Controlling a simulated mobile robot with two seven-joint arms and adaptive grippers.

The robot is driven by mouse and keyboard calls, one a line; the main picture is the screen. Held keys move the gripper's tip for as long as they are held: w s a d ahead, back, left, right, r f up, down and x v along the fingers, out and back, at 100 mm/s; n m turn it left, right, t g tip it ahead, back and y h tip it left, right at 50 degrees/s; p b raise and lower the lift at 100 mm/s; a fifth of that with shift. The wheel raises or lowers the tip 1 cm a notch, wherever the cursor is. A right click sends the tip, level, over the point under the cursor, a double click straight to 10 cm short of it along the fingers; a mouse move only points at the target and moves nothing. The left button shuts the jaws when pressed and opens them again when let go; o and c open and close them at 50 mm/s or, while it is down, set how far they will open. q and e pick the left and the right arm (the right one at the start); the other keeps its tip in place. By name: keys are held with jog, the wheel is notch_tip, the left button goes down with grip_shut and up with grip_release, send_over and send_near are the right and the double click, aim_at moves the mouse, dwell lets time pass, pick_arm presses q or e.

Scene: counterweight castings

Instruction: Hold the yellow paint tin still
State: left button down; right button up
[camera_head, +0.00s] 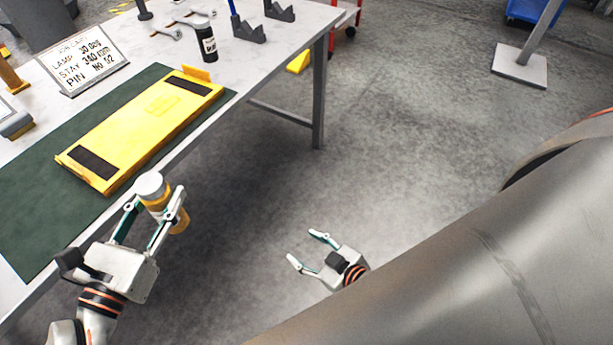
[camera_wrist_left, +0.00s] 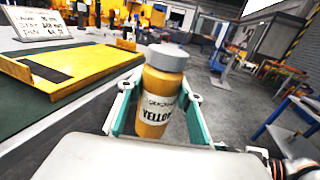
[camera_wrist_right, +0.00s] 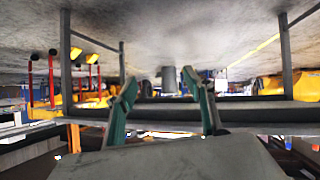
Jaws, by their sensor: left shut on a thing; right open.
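The yellow paint tin (camera_head: 177,220) is a yellow cylinder with a grey-white lid. In the left wrist view (camera_wrist_left: 157,92) its white label reads "YELLOW". My left gripper (camera_head: 160,210) is shut on the tin, with one finger on each side, and holds it near the table's front edge. In the head view the tin leans somewhat, and the fingers hide part of its body. My right gripper (camera_head: 306,250) is open and empty over the floor, to the right of the tin. Its spread fingers also show in the right wrist view (camera_wrist_right: 165,105).
A yellow plate (camera_head: 150,125) with black pads lies on a green mat (camera_head: 30,205) on the table. A job card (camera_head: 84,60), a black bottle (camera_head: 205,42) and wrenches (camera_head: 170,30) stand or lie behind. A large grey cylindrical shape (camera_head: 480,260) fills the lower right. Floor between is clear.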

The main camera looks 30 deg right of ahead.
pick_arm(q)
jog(key=shift+r, duration=0.1)
pick_arm(e)
jog(key=shift+m+g+h, duration=0.3)
jog(key=shift+g, duration=0.2)
jog(key=s, duration=0.1)
jog(key=s+d+f, duration=0.1)
jog(key=s+f, duration=0.1)
jog(key=shift+s+d+f, duration=0.1)
jog(key=shift+s+d, duration=0.1)
jog(key=shift+d, duration=0.15)
